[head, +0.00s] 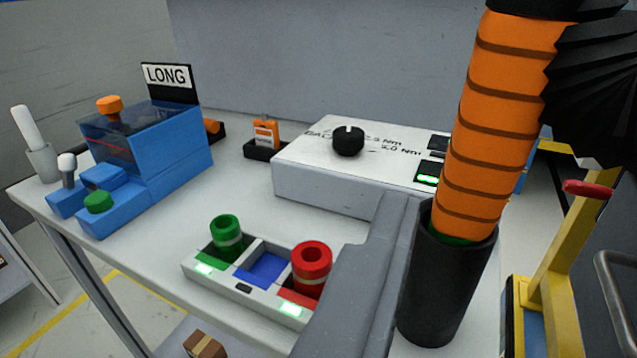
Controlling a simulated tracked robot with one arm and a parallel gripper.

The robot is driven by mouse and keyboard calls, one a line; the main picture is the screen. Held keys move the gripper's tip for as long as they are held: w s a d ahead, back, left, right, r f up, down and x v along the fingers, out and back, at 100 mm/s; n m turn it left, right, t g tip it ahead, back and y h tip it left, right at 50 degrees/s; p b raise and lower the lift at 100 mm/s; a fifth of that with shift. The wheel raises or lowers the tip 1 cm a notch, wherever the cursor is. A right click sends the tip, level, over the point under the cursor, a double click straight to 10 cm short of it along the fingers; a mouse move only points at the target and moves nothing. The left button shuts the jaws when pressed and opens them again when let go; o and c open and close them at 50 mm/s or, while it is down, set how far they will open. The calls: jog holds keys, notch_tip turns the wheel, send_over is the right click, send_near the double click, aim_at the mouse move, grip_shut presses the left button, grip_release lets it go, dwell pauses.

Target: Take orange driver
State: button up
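The orange driver (497,110) stands large and close on the right of the head view, slightly tilted. It has an orange grip with dark bands and a black top cut off by the upper edge. Its lower end sits in a black cup (436,290), with a bit of green showing inside the rim. A black pleated part (597,85) at the upper right, which looks like part of my gripper, lies against or just beside the grip. The rest of my gripper is out of frame, so I cannot tell whether it is open or shut.
A grey block (352,285) stands left of the cup. A tray (195,268) holds a green socket (227,238) and a red socket (311,268). A white dial box (325,182) is behind. The blue LONG dispenser (178,150) is left. A yellow stand (553,270) is right.

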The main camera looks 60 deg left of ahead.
aim_at(489, 114)
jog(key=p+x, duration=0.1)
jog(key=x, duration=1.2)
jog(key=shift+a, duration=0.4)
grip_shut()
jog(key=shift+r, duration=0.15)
